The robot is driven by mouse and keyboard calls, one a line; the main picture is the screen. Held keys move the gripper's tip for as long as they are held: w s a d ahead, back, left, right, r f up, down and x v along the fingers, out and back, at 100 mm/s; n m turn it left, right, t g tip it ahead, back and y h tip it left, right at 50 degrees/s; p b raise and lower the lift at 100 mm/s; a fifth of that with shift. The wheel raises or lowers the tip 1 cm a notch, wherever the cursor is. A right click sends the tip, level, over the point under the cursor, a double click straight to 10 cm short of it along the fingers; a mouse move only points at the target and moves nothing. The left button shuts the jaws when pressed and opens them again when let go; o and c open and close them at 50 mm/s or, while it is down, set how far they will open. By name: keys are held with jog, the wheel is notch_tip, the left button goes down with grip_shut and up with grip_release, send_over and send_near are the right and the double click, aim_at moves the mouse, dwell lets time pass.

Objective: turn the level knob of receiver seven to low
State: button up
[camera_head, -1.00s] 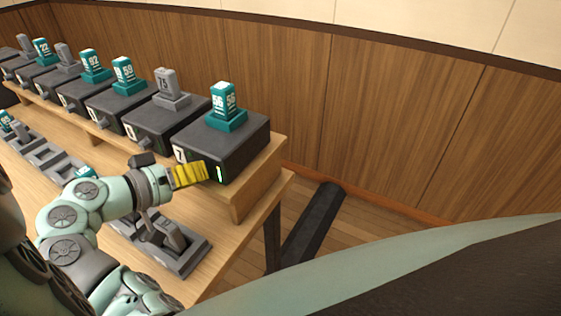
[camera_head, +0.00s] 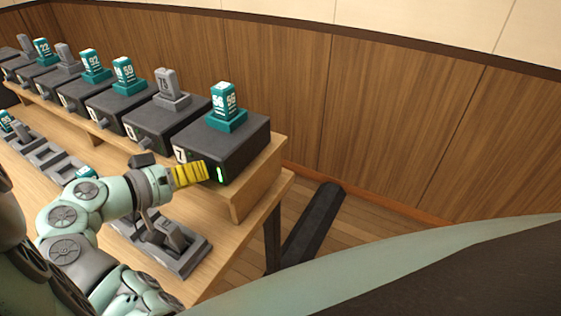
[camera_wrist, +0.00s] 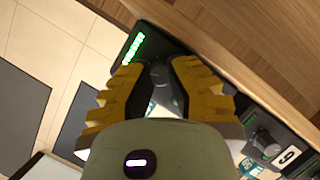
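Receiver seven (camera_head: 234,150) is the nearest black box, at the right end of the row, with a 7 label and a green lit bar on its front. In the head view, my gripper (camera_head: 206,171), with yellow fingers, reaches its front face and hides the knob. In the wrist view, the two fingers of my gripper (camera_wrist: 158,72) stand on either side of the dark level knob (camera_wrist: 159,76) of receiver seven. Whether they press on it is too dark to tell. The green bar (camera_wrist: 132,47) shows several lit segments beside the left fingertip.
The other receivers (camera_head: 146,120) run to the left along a raised shelf, with teal and grey packs on top. A neighbouring knob (camera_wrist: 264,146) shows at the lower right in the wrist view. A grey charger tray (camera_head: 185,262) lies below my wrist. Wood panelling stands behind.

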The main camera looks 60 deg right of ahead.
jog(key=shift+o, duration=1.3)
jog(key=shift+w+d+r, duration=0.15)
jog(key=o, duration=0.3)
jog(key=v, duration=1.2)
jog(key=shift+o, duration=0.2)
